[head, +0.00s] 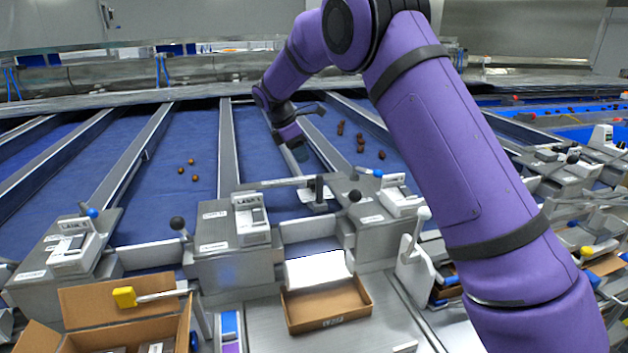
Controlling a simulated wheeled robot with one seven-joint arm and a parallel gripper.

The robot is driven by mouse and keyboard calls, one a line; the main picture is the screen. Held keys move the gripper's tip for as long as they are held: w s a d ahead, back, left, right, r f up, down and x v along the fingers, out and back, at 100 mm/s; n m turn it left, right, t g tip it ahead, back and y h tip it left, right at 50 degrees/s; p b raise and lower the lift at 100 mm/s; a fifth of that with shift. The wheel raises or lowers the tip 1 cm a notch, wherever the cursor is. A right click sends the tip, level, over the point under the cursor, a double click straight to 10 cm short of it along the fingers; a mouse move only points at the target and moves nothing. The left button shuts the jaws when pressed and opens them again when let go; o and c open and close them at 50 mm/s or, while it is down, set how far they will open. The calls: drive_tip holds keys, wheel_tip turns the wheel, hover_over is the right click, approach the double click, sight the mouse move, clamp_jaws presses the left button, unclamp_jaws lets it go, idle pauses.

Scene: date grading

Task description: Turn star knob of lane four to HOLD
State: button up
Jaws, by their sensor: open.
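No knob shows a clear star shape at this size, and HOLD markings are not readable. A grey control box with a white lane label (250,218) stands at the centre; its lane number is too small to read for sure. A black upright handle (317,188) stands on the gate just right of it. Black ball knobs show left of the box (177,223) and right of the gate (354,196). My gripper (301,152) is open and empty, above the blue belt behind the black handle, apart from it. My purple arm hides the lanes at right.
Brown dates lie on the belts at left (181,170) and right (360,140). Metal dividers (228,150) separate the lanes. An open cardboard box (327,305) sits below the centre gate, and another with a yellow-ended lever (125,297) is at front left. A white lever (423,214) stands right.

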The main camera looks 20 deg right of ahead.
sight(314, 181)
drive_tip(key=x, duration=1)
drive_tip(key=shift+f, duration=0.15)
drive_tip(key=shift+c, duration=0.4)
drive_tip(key=c, duration=0.6)
